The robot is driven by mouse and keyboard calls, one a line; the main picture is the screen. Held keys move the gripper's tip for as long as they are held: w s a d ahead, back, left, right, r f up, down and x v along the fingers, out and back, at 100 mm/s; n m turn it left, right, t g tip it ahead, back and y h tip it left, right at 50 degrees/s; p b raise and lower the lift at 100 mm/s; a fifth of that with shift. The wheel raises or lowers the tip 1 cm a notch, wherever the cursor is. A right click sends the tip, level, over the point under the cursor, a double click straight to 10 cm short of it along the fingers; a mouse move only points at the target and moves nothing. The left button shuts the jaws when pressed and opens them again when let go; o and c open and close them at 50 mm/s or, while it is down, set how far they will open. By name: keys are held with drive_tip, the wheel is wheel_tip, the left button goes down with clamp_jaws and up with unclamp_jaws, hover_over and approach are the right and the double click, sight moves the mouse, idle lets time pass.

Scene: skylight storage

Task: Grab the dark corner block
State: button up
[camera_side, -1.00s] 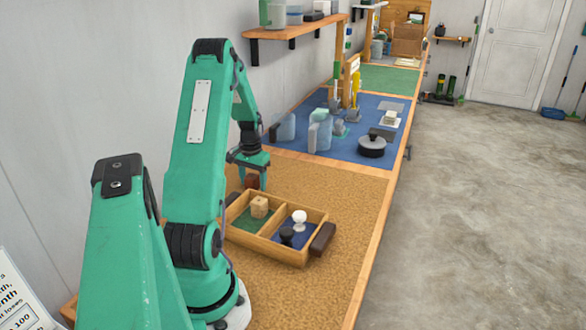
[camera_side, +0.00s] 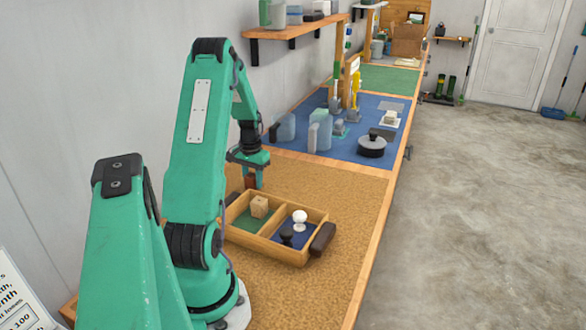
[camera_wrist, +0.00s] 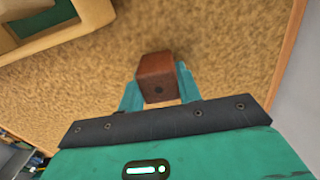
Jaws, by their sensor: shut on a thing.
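The dark reddish-brown block (camera_wrist: 156,68) sits between the two teal fingers of my gripper (camera_wrist: 157,84) in the wrist view. My gripper is shut on it, one finger on each side. In the side view the block (camera_side: 250,182) shows partly at the fingertips of my gripper (camera_side: 254,178), just beyond the left end of the wooden tray. One finger covers part of the block there. I cannot tell whether the block touches the tan table surface.
The two-compartment wooden tray (camera_side: 263,243) stands close by. A light wooden block (camera_side: 259,207) is in its green compartment; a white knob (camera_side: 300,219) and a black piece (camera_side: 286,236) are in its blue one. Brown handles sit at its ends. Tan surface (camera_side: 345,205) to the right is clear.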

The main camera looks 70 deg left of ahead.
sight(253, 174)
wheel_tip(253, 174, up, 4)
drive_tip(key=w+d+r, duration=0.6)
drive_tip(key=d, duration=0.4)
drive_tip(key=shift+r, duration=0.3)
drive_tip(key=shift+w+d, duration=0.1)
idle(0.3)
